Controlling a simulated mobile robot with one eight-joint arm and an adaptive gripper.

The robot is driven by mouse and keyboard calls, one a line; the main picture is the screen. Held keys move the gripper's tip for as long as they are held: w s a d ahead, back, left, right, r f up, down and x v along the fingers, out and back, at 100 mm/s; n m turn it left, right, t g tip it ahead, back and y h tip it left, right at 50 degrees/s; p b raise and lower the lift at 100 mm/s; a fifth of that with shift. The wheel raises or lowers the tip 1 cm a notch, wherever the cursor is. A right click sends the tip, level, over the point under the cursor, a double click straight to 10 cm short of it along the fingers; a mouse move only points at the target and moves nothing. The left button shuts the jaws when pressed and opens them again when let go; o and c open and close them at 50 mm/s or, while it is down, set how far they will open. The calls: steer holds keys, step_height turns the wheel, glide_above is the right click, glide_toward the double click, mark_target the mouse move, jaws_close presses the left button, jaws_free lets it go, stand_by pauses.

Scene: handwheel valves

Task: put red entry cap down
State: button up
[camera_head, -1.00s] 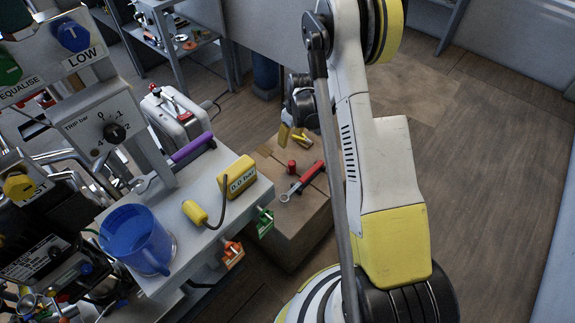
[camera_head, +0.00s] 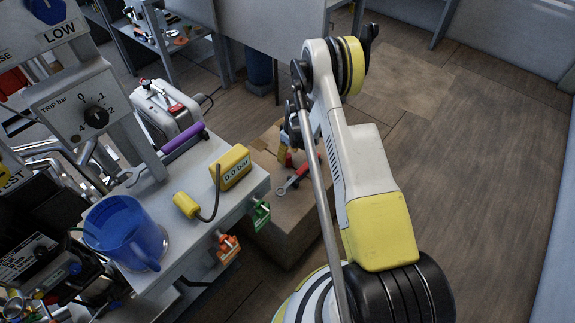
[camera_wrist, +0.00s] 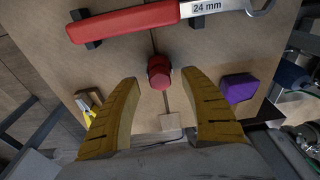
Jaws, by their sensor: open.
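The red entry cap (camera_wrist: 159,72) stands on the brown cardboard box top (camera_wrist: 130,62) in the wrist view, just beyond and between my fingertips. In the head view the red cap (camera_head: 288,160) shows only partly beside my yellow fingers. My gripper (camera_wrist: 160,78) is open, with a yellow finger on each side and clear gaps between the fingers and the cap. In the head view my gripper (camera_head: 282,150) is low over the box (camera_head: 287,228), partly hidden by my arm.
A red-handled 24 mm spanner (camera_wrist: 125,21) lies on the box beyond the cap. A purple block (camera_wrist: 238,88) and a yellow-and-black item (camera_wrist: 88,105) lie to the sides. The grey bench (camera_head: 180,237) with a blue jug (camera_head: 125,232) and yellow gauge (camera_head: 231,167) is left of the box.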

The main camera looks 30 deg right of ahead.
step_height(320, 180, down, 2)
steer(key=shift+w+f, duration=0.15)
jaws_close()
steer(key=shift+r, duration=0.75)
step_height(320, 180, up, 3)
steer(key=shift+f+p, duration=0.1)
steer(key=shift+p, duration=1)
steer(key=s+d+r+p, duration=0.4)
steer(key=s+d+r, duration=0.3)
steer(key=s+d, duration=0.1)
steer(key=shift+d, duration=0.15)
